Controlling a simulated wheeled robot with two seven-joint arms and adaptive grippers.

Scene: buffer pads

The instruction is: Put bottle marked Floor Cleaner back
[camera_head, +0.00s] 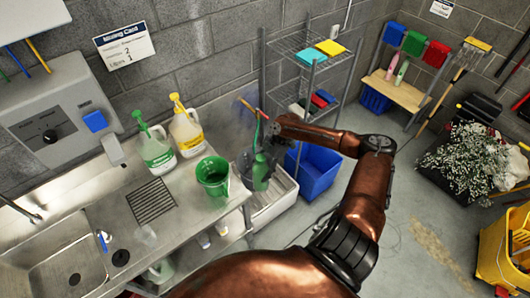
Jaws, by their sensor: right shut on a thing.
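A dark green bottle with a long thin neck (261,173) hangs upright below my right gripper (262,124), just off the right end of the steel counter. My right gripper is shut on it near the top of its neck; the fingers are small and partly dark. I cannot read any label on this bottle. On the counter stand a white bottle with a green spray top (157,152) and a white bottle with a yellow top (187,133). Their labels are too small to read. My left gripper is not in view.
A green jug (213,177) stands near the counter's right end. A wire shelf rack (297,52) holds coloured cloths behind my gripper. A blue bin (315,172) is on the floor. A wooden shelf (396,92) with small bottles is at the back right.

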